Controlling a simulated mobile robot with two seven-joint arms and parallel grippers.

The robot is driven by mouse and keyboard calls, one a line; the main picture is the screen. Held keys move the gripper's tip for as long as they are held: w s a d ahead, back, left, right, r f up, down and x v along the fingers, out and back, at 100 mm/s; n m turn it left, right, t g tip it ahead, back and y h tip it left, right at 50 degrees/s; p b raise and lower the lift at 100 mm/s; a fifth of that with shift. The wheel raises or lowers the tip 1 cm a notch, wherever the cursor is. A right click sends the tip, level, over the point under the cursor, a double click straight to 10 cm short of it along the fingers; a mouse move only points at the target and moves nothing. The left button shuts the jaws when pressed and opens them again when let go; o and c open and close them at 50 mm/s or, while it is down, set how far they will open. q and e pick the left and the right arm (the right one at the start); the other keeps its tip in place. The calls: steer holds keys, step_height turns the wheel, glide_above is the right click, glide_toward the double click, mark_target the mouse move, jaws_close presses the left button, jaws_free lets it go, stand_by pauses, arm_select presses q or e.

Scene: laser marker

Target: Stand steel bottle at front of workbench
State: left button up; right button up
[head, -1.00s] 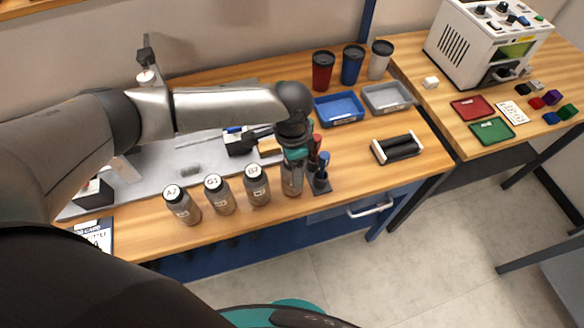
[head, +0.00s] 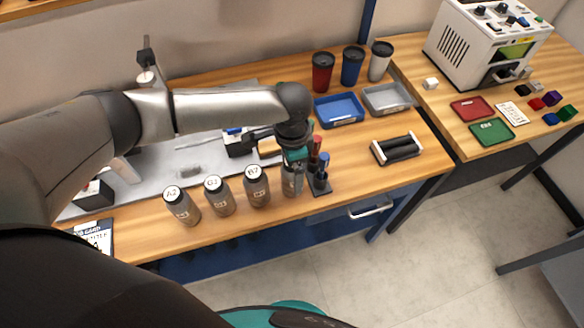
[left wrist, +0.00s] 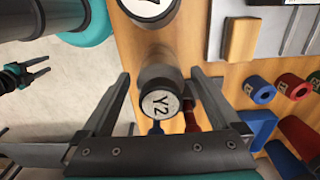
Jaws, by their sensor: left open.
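A steel bottle (head: 291,184) stands upright at the right end of a row of similar bottles near the front edge of the workbench (head: 260,226). Its white cap reads Y2 in the left wrist view (left wrist: 159,104). My left gripper (head: 293,168) is over its top, pointing down. In the left wrist view my left gripper's fingers (left wrist: 160,78) are apart, one on each side of the bottle, with visible gaps. The bottle's upper part is hidden in the head view. My right gripper (left wrist: 36,73) shows small at the left of the left wrist view, off the bench.
Three more bottles (head: 257,187) stand just left. A marker holder (head: 320,184) with red and blue markers stands close on the right. A blue tray (head: 339,110), a grey tray (head: 387,98) and a black roller stand (head: 398,148) are farther right. The bench's front right is clear.

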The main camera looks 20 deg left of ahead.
arm_select(q)
step_height(320, 180, up, 12)
steer(key=shift+f+p, duration=0.1)
steer(key=shift+p, duration=0.9)
stand_by(0.6)
